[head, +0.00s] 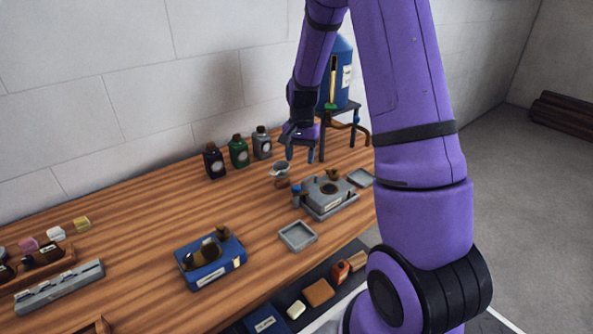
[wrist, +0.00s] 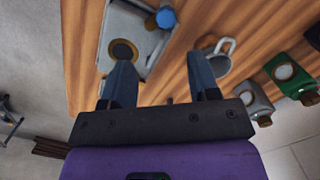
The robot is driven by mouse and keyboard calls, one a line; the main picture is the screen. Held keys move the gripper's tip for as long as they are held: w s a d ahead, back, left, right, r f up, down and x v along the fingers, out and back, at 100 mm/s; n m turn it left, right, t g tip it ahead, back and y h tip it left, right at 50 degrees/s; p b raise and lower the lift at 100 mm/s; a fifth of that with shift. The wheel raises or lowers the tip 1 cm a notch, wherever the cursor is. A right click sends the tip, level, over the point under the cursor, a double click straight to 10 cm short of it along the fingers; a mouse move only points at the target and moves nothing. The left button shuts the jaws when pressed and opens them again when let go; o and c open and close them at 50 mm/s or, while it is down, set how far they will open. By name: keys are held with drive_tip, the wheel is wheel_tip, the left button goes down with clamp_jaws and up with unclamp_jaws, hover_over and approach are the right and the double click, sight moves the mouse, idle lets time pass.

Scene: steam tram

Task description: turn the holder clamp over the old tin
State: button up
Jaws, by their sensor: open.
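My gripper (head: 300,150) is open and empty above the right part of the wooden bench; its two fingers show in the wrist view (wrist: 161,62). A grey metal device (head: 345,197) with a dark round opening and a blue knob (head: 296,190) sits on the bench below and in front of it. In the wrist view the device (wrist: 140,25) is beyond the left finger, and the blue knob (wrist: 166,18) is beyond the gap. A grey cup with a handle (head: 280,168) stands left of the device. I cannot tell which parts are the holder clamp and the old tin.
Three bottles, dark (head: 214,162), green (head: 239,153) and grey (head: 262,144), stand near the wall. A blue tank (head: 340,75) on a stand is behind my gripper. A blue device (head: 225,270) and a small grey tray (head: 297,237) stand nearer. The bench's left middle is clear.

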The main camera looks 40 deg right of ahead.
sight(296, 186)
drive_tip(key=m+y, duration=0.1)
drive_tip(key=d+m+y, duration=0.1)
drive_tip(key=m, duration=0.1)
drive_tip(key=w+d+m+y, duration=0.1)
drive_tip(key=shift+w+d+f+g, duration=0.1)
drive_tip(key=shift+d+f+g, duration=0.15)
drive_tip(key=shift+f+g, duration=0.1)
drive_tip(key=x, duration=1)
drive_tip(key=shift+a+f, duration=0.15)
drive_tip(key=shift+a, duration=0.05)
drive_tip(key=c, duration=0.9)
